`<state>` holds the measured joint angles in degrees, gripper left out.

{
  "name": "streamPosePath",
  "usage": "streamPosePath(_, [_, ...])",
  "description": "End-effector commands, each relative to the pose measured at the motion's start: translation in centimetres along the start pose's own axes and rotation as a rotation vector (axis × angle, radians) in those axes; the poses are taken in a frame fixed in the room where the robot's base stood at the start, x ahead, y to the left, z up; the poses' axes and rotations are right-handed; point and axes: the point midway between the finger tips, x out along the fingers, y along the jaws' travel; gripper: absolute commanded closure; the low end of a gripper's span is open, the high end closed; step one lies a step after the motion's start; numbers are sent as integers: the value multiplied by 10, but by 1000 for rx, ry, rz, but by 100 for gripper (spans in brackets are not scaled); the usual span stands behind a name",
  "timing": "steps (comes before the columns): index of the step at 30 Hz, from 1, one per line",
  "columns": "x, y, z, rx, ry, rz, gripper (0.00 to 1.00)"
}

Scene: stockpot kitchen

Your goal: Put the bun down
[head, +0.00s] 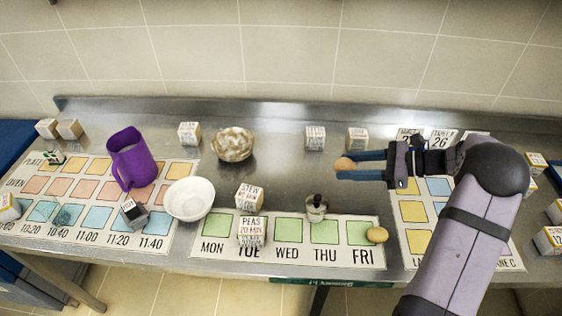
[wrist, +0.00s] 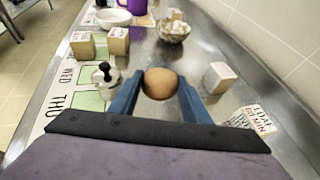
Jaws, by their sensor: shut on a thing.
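A round brown bun (wrist: 160,83) is held between the two blue fingers of my gripper (wrist: 157,92) in the wrist view. In the head view the bun (head: 344,164) shows at the tips of my gripper (head: 350,165). My gripper is shut on it above the steel counter (head: 285,180), behind the day mat (head: 276,258) near its THU and FRI squares. I cannot tell the exact height. Another round tan bun-like thing (head: 377,235) sits at the right edge of the FRI square.
PEAS (head: 252,232) and STEW (head: 249,198) blocks stand near TUE. A white bowl (head: 189,199), purple jug (head: 132,160) and filled basket (head: 233,145) are left. Blocks (head: 357,139) stand behind my gripper.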

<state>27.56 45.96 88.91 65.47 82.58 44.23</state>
Motion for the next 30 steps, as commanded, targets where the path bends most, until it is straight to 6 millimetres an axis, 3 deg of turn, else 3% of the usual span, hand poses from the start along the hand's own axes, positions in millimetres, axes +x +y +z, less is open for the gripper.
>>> streamPosePath(1, [28, 8, 6, -28, 0, 56, 79])
streamPosePath(6, [97, 36, 42, -86, -1, 194, 79])
streamPosePath(15, [183, 68, 96, -113, -1, 263, 79])
streamPosePath(22, [221, 60, 129, -68, -2, 156, 79])
streamPosePath(30, [218, 5, 134, 44, 0, -102, 79])
